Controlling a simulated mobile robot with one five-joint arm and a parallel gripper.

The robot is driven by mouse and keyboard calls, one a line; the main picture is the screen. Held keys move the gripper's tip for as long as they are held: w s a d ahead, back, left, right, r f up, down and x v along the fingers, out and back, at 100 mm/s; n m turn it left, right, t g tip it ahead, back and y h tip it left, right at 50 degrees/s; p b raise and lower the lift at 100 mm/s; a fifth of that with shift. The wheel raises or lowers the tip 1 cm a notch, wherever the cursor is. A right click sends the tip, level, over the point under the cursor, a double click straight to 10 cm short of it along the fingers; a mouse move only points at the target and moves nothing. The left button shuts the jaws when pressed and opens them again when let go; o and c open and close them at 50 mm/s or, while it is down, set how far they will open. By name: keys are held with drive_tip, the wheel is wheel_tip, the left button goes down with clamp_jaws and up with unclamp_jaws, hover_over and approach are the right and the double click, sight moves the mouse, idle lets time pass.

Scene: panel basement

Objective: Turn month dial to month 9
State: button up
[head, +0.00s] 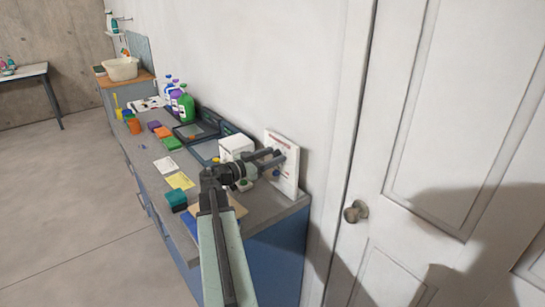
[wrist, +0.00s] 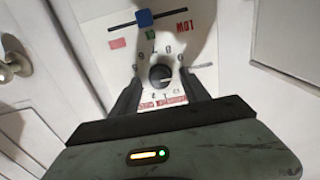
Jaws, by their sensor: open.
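A white panel (head: 288,150) stands upright against the wall at the right end of the counter. In the wrist view it appears upside down, with a round black dial (wrist: 160,75) ringed by small numbers. My gripper (wrist: 160,88) is open, with one dark finger on each side of the dial. I cannot tell whether the fingers touch it. In the head view my gripper (head: 272,157) reaches the panel's face and hides part of it.
The panel also carries a blue slider (wrist: 144,18) beside upside-down lettering. A white box (head: 235,147) stands left of the panel. The counter (head: 150,172) holds bottles (head: 186,106), trays and colored blocks. A white door with a knob (head: 355,211) is at right. The floor at left is clear.

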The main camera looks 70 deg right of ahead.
clamp_jaws()
drive_tip(key=shift+d, duration=0.1)
drive_tip(key=shift+n, duration=0.3)
drive_tip(key=shift+w+f+n, duration=0.1)
drive_tip(key=shift+n, duration=2.5)
unclamp_jaws()
